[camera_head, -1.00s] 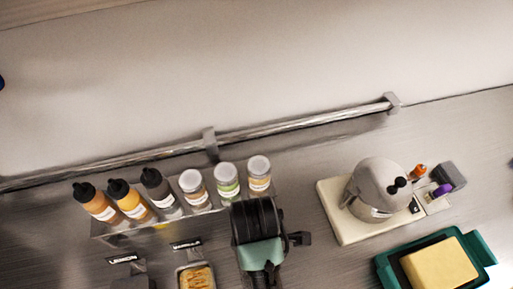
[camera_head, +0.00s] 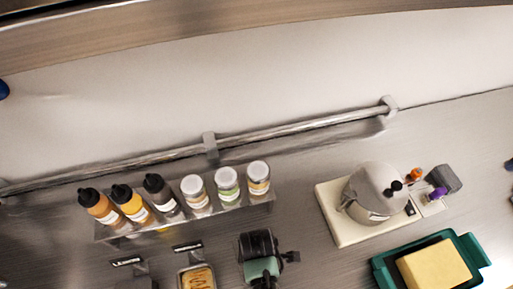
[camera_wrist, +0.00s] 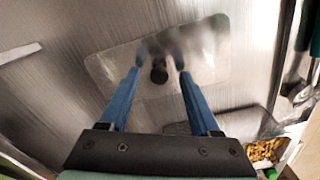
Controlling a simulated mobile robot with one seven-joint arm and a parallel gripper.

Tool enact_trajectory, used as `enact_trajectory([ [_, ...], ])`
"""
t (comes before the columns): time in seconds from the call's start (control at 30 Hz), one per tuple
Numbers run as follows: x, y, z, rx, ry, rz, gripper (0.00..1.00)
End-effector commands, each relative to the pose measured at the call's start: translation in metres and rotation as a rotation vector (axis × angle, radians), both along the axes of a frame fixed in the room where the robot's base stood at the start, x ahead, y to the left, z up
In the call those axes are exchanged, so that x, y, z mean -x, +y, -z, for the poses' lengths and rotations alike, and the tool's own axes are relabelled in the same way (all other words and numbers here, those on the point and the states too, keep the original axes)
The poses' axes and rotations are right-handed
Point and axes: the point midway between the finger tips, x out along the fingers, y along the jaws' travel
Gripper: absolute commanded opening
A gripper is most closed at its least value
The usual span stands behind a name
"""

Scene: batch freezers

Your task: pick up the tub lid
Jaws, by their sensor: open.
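The tub lid (camera_wrist: 105,68) is a clear rectangular sheet with rounded corners and a small black knob (camera_wrist: 158,74) near its middle. It lies on brushed metal in the wrist view. My gripper (camera_wrist: 159,70) is open, its two blue fingers on either side of the knob in the picture. A gap shows between the knob and each finger. I cannot tell whether the fingertips are down at the knob's height. In the head view only the black and green end of my arm shows, and the lid is not visible there.
A rack (camera_head: 228,207) of several bottles and shakers stands left of my arm, with a filled pan (camera_head: 198,278) in front. A white board (camera_head: 335,222) with a grey domed device (camera_head: 372,190) and a green tray (camera_head: 470,246) with a yellow block (camera_head: 434,266) stand right.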

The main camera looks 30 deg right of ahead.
Motion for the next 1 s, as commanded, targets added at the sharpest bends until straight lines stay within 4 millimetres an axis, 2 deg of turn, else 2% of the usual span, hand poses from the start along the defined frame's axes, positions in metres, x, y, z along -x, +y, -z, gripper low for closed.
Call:
enact_trajectory([
  [0.27, -0.0004, -0.0002, 0.0035, 0.001, -0.001, 0.0, 0.64],
  [0.37, -0.0004, -0.0002, 0.0034, 0.001, -0.001, 0.0, 0.49],
  [0.63, -0.0003, -0.0001, 0.0033, 0.001, -0.001, 0.0, 0.01],
  [1.0, -0.0004, -0.0002, 0.0029, 0.001, -0.002, 0.0, 0.0],
])
